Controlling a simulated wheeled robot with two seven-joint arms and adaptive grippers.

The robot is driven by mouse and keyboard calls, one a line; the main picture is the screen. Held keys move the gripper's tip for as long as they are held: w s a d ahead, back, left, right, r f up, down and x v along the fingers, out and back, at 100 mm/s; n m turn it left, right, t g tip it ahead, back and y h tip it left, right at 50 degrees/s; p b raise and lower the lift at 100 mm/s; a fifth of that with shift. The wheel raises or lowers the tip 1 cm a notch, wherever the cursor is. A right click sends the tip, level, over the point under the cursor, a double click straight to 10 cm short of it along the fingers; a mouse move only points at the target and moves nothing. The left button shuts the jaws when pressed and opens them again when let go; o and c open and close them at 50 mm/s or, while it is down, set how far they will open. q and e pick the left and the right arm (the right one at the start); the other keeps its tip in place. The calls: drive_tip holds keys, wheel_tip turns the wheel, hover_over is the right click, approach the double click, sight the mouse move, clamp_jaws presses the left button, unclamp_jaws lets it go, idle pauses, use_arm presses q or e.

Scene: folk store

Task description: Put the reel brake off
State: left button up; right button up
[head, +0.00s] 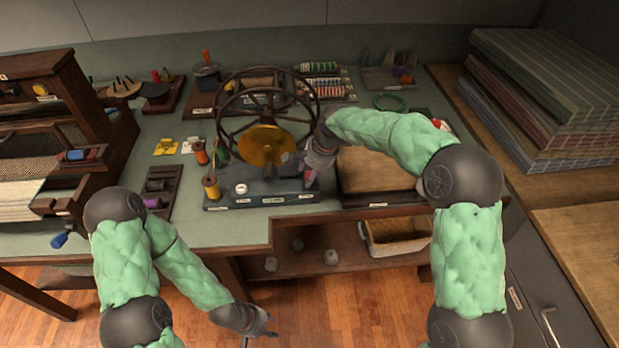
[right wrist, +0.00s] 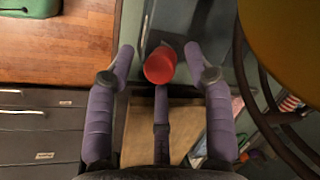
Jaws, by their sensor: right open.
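The reel device stands on a dark base (head: 262,195) with a large spoked wheel (head: 222,125) and a brass disc (head: 266,146). A red knob (head: 309,178) shows at the right end of the base, partly covered by my right gripper (head: 313,168). In the right wrist view the red knob (right wrist: 160,66) stands between the spread fingers of my right gripper (right wrist: 160,62), with a gap on both sides. The gripper is open and holds nothing. My left gripper (head: 268,326) hangs low, in front of the table and away from the reel; its fingers are too small to read.
An orange spool (head: 201,153) and a yellow spool (head: 211,187) stand left of the reel. A shallow tray (head: 375,172) lies right of it, close to my right arm. A loom (head: 60,130) stands at the left and stacked cloth (head: 550,80) at the right.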

drive_tip(key=shift+x, duration=0.95)
clamp_jaws()
drive_tip(key=shift+r+p, duration=0.15)
drive_tip(key=shift+p, duration=0.25)
drive_tip(key=g+p, duration=0.1)
drive_tip(key=p, duration=0.2)
drive_tip(key=w+g+p, duration=0.1)
drive_tip(key=p, duration=0.2)
drive_tip(key=shift+w+a+r+p, duration=0.15)
drive_tip(key=shift+r+p, duration=0.1)
drive_tip(key=shift+p, duration=0.15)
drive_tip(key=shift+w+f+g+p, duration=0.1)
drive_tip(key=shift+w+g+p, duration=0.1)
drive_tip(key=shift+g+p, duration=0.4)
